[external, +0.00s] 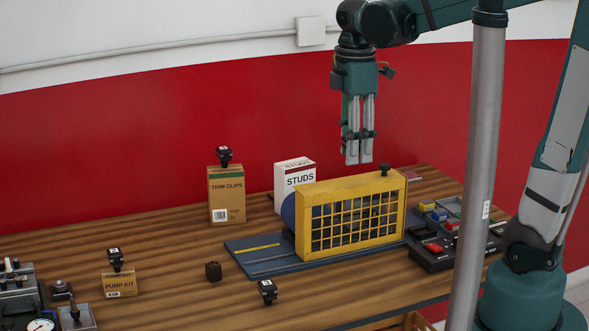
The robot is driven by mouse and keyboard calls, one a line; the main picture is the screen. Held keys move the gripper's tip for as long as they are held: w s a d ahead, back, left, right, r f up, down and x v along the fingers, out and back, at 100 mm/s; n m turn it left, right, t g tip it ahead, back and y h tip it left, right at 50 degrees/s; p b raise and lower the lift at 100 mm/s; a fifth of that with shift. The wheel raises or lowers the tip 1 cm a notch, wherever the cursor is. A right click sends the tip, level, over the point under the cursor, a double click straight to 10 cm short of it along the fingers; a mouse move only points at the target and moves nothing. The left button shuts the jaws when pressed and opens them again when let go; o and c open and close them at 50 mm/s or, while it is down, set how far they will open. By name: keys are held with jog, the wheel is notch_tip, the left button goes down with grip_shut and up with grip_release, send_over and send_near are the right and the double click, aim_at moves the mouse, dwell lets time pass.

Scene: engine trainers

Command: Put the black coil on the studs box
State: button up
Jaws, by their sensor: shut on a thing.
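The white STUDS box (296,178) stands upright at the back of the table, partly hidden behind the yellow guard. My gripper (357,160) points down above the back of the guard, to the right of the box and higher than it. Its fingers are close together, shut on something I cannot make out. Black coil-like parts sit on the TRIM CLIPS box (224,155), on the PUMP KIT box (115,259) and on the table front (267,291). Another small black part (385,169) is at the guard's top right. I cannot tell which is the task's coil.
The yellow mesh guard (303,220) on a blue base stands mid-table, between the camera and the STUDS box. The TRIM CLIPS box (226,188) is left of it. Trays and a black panel (430,258) fill the right.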

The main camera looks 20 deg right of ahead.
jog(key=shift+w+r, duration=0.25)
jog(key=shift+w, duration=0.15)
jog(key=w+r+p, duration=0.2)
jog(key=w+p, duration=0.3)
jog(key=w, duration=2.1)
jog(key=w+d+f+p, duration=0.1)
jog(key=w+d, duration=0.1)
jog(key=w, duration=0.5)
jog(key=w+d+f+p, duration=0.2)
jog(key=w, duration=0.5)
jog(key=shift+n, duration=0.4)
jog(key=f, duration=0.5)
jog(key=shift+w+d+f, duration=0.1)
jog(key=shift+w+d, duration=0.05)
jog(key=shift+w, duration=0.15)
send_over(295, 163)
jog(key=shift+f, duration=3.1)
jog(key=shift+f, duration=0.1)
